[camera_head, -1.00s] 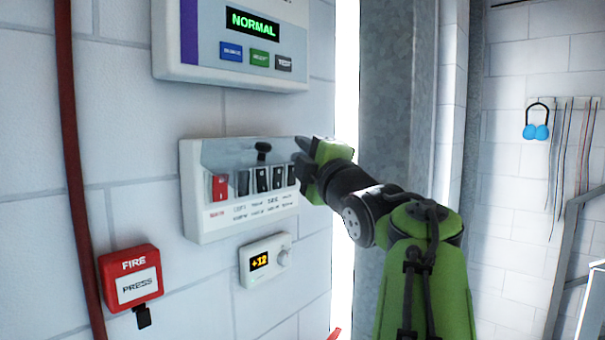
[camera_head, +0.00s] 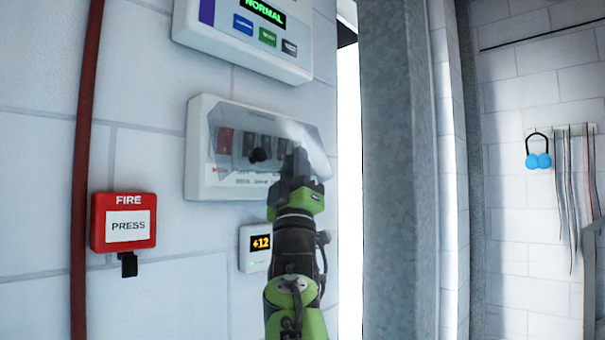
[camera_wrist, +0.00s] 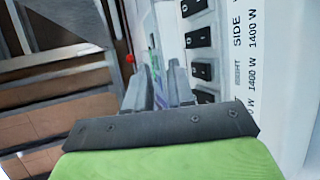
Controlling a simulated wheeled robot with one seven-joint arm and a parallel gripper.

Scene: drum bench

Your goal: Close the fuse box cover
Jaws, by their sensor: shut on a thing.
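The white fuse box (camera_head: 197,150) is on the wall, with a red switch and several black switches behind a smoky clear cover (camera_head: 232,120). The cover hangs down in front of the switches, its right end seeming to stand out past the box. In the wrist view my gripper's fingers (camera_wrist: 160,88) are beside the black switches (camera_wrist: 202,70) and printed labels of the fuse box (camera_wrist: 262,60).
A control panel (camera_head: 225,32) reading NORMAL is above the box. A small +12 thermostat (camera_head: 258,243) is below, partly behind my arm. A red FIRE press box (camera_head: 123,222) and red pipe (camera_head: 88,150) are at left. A grey metal column (camera_head: 395,170) stands right.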

